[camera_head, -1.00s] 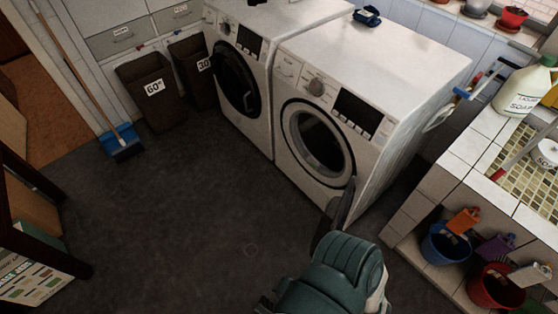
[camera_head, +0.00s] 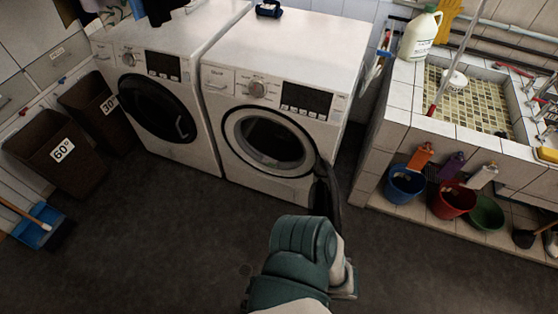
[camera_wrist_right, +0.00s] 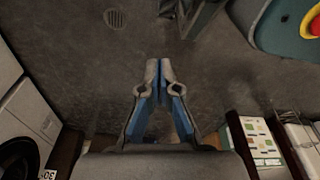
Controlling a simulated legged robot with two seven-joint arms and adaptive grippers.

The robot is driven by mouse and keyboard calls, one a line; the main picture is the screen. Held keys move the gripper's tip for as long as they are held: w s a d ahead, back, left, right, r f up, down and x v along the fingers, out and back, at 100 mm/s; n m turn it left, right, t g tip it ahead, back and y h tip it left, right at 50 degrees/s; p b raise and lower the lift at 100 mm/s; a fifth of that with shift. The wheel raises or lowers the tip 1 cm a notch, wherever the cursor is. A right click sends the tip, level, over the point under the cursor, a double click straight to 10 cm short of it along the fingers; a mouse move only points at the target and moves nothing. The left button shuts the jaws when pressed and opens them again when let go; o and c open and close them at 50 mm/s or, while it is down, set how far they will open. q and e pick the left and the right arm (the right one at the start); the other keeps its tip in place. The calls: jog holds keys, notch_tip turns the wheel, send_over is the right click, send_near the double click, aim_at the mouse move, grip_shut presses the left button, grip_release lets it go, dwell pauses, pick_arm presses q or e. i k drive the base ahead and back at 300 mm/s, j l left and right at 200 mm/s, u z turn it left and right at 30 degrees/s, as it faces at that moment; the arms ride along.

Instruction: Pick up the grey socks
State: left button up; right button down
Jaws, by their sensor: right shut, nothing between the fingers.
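I cannot make out any grey socks for certain in either view. The right washing machine (camera_head: 285,60) has its round door (camera_head: 325,195) swung open, and its drum opening (camera_head: 268,140) is dark inside. Hanging clothes (camera_head: 150,8) are cut off at the top left of the head view. My right gripper (camera_wrist_right: 159,72) is shut and empty above the dark floor in the wrist view. In the head view my teal arm is at the bottom middle, in front of the open door; its fingers are not clear there. My left gripper is not in view.
A second washing machine (camera_head: 165,70) stands to the left, its door shut. Dark bins (camera_head: 45,160) and a blue dustpan (camera_head: 42,232) are at the left. A tiled sink (camera_head: 395,120) with a soap bottle (camera_head: 420,35) and buckets (camera_head: 405,184) is at the right. The floor (camera_head: 150,240) in front is clear.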

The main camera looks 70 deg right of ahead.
aim_at(270, 162)
jog(key=i+l+z, duration=0.1)
jog(key=z, duration=0.4)
jog(key=i+z, duration=0.45)
jog(key=i+j+z, duration=0.1)
jog(key=z, duration=0.4)
jog(key=i+j+z, duration=0.15)
jog(key=z, duration=0.35)
jog(key=i+j, duration=0.05)
jog(key=i, duration=0.05)
